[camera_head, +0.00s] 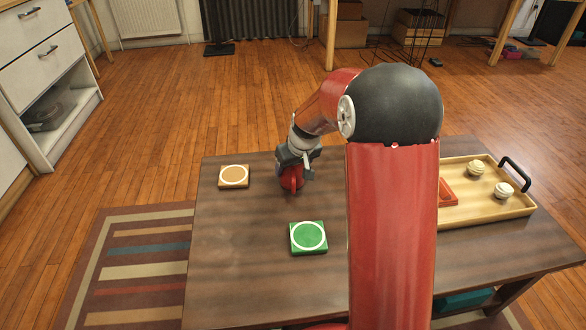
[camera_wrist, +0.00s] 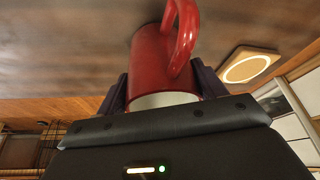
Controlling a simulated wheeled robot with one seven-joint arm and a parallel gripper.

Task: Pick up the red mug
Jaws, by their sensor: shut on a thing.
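The red mug (camera_head: 291,180) is near the far side of the dark brown table (camera_head: 250,280), right of a tan coaster. My gripper (camera_head: 292,162) is shut on it from above. In the wrist view the red mug (camera_wrist: 147,62) sits between the two dark fingers of my gripper (camera_wrist: 162,88), its pale open mouth towards the palm and its handle standing out on the right. In the head view my gripper partly hides the mug. I cannot tell whether its base touches the table.
A tan coaster (camera_head: 233,170) with a white ring lies at left. A green coaster (camera_head: 308,252) lies nearer. A wooden tray (camera_head: 480,213) at right, with a dark handle (camera_head: 516,173), holds two cream swirled items and a red piece, partly hidden by my arm. The table's left front is clear.

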